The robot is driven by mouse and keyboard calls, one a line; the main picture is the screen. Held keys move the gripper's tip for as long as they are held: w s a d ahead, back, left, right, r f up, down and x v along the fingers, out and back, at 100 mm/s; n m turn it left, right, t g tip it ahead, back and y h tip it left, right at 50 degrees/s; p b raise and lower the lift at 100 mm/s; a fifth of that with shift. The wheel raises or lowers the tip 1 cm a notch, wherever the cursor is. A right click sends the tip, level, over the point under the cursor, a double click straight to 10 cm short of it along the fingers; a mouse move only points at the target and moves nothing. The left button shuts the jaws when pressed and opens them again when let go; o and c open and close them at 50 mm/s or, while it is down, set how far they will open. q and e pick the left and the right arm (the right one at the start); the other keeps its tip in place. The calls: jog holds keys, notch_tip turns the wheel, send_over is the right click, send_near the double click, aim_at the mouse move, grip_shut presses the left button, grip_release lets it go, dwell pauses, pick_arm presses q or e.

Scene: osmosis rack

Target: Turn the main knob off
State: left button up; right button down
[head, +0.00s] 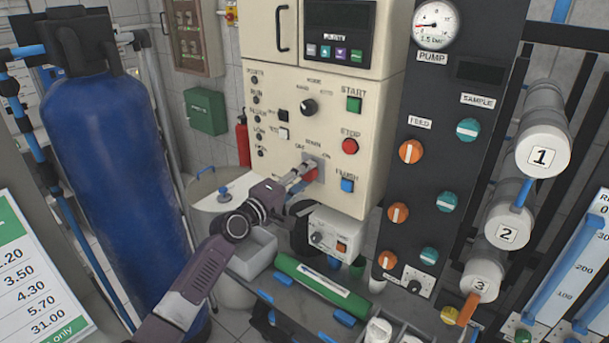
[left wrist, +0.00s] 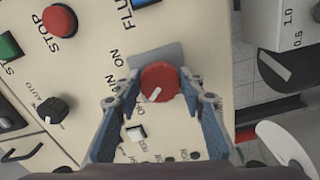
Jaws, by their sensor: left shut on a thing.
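The main knob (head: 311,173) is red and sits on a grey plate low on the cream control panel (head: 270,115), under the MAIN lettering. My left gripper (head: 302,180) reaches it from the lower left and is shut on it. In the left wrist view the red knob (left wrist: 160,82) is between the two fingertips, one on each side. Its white pointer mark points to the lower left of that picture. The ON label (left wrist: 118,58) shows beside the grey plate. My right gripper is not in view.
The red STOP button (head: 350,146) and blue FLUSH button (head: 347,185) are to the right of the knob. A black mode knob (head: 309,107) is above. A small white box (head: 337,232) stands below the panel. A blue tank (head: 105,190) stands at the left.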

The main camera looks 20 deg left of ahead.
pick_arm(q)
jog(key=shift+n, duration=0.3)
dwell(0.4)
jog(key=o, duration=1.2)
jog(key=shift+c, duration=0.2)
jog(key=v, duration=1.2)
